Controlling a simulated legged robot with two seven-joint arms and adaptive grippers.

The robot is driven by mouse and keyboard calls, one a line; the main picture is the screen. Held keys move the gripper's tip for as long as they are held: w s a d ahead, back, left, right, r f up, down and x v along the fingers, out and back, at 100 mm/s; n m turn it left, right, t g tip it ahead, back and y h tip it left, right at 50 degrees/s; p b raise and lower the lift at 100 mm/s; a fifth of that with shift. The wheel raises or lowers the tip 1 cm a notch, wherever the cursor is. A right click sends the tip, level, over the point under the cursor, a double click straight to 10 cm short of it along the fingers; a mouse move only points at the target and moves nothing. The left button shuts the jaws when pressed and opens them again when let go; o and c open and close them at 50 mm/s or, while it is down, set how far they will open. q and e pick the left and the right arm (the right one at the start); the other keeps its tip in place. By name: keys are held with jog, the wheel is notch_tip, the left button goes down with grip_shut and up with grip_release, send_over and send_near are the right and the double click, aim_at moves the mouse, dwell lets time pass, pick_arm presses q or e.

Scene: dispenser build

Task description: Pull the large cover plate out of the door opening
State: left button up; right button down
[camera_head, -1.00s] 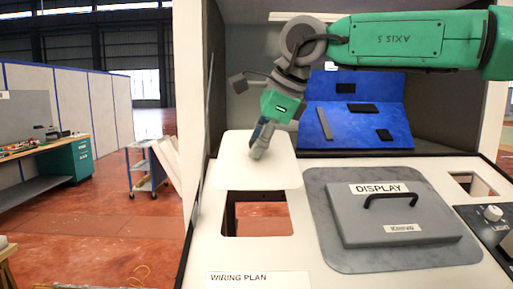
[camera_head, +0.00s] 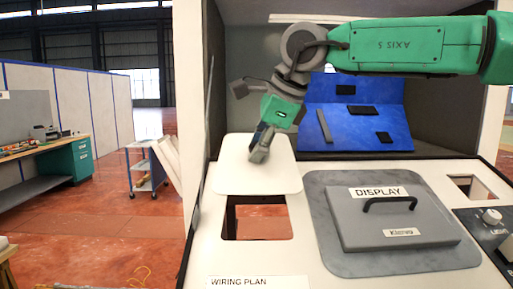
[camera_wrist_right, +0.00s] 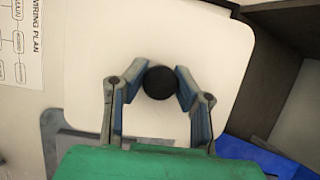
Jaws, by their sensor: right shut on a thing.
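The large cover plate (camera_head: 228,172) is white with rounded corners. In the head view it is just behind the rectangular door opening (camera_head: 258,222), which shows clear with red floor through it. In the right wrist view the plate (camera_wrist_right: 215,38) fills the middle and has a round black knob (camera_wrist_right: 160,83). My right gripper (camera_head: 261,153) is over the plate, its fingers closed on both sides of the knob. Its fingers hide the knob in the head view. I cannot tell whether the plate touches the worktop. My left gripper is not in view.
A grey block labelled DISPLAY (camera_head: 400,222) with a black handle lies on a grey plate to the right. A blue panel (camera_head: 350,95) with dark pieces stands behind. A WIRING PLAN sheet (camera_head: 255,281) lies in front. The cabinet's side wall is close on the left.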

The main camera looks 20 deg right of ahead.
jog(key=shift+r, duration=0.2)
notch_tip(320, 180, up, 6)
jog(key=s+p, duration=0.2)
jog(key=p, duration=0.4)
jog(key=shift+s+a, duration=0.3)
jog(key=shift+a, duration=0.05)
